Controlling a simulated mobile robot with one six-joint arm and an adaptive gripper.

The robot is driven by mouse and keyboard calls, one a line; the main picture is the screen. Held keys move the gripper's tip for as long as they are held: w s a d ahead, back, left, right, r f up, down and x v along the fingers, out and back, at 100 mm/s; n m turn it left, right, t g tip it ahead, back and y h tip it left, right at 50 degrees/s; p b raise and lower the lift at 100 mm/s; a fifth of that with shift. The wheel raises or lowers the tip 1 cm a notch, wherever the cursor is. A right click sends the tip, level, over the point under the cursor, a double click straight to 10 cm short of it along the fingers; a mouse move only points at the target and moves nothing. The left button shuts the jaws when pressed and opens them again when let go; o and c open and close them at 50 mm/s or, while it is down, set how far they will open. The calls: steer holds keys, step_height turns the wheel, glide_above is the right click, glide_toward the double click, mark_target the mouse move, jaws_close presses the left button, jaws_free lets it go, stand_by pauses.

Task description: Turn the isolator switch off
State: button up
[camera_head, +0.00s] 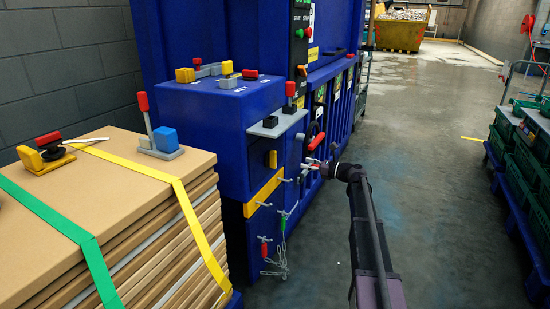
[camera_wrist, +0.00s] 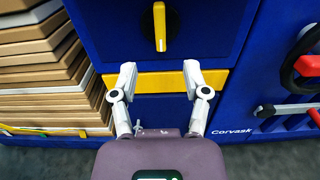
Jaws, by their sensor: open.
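The isolator switch is a yellow, upright bar knob (camera_wrist: 159,27) on a black round base, set in the blue face of the machine. It also shows in the head view (camera_head: 272,158), on the side of the blue box. My gripper (camera_wrist: 160,78) is open and empty, its two pale fingers spread wide. The fingers point at the panel below the knob, in front of a yellow strip (camera_wrist: 155,82), and do not touch the knob. In the head view, my gripper (camera_head: 309,165) is right of the knob.
A strapped cardboard stack (camera_head: 150,185) stands at the left. A grey shelf (camera_head: 278,123) juts out above the knob. Hooks with tools and a chain (camera_head: 281,262) hang below. A red-and-black handle (camera_wrist: 308,66) is on the right. Open floor lies to the right.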

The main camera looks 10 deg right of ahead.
mark_target(276, 156)
steer(key=shift+w+a, duration=0.1)
steer(key=x, duration=1.3)
steer(key=shift+w+a, duration=0.15)
steer(key=shift+a, duration=0.1)
jaws_close()
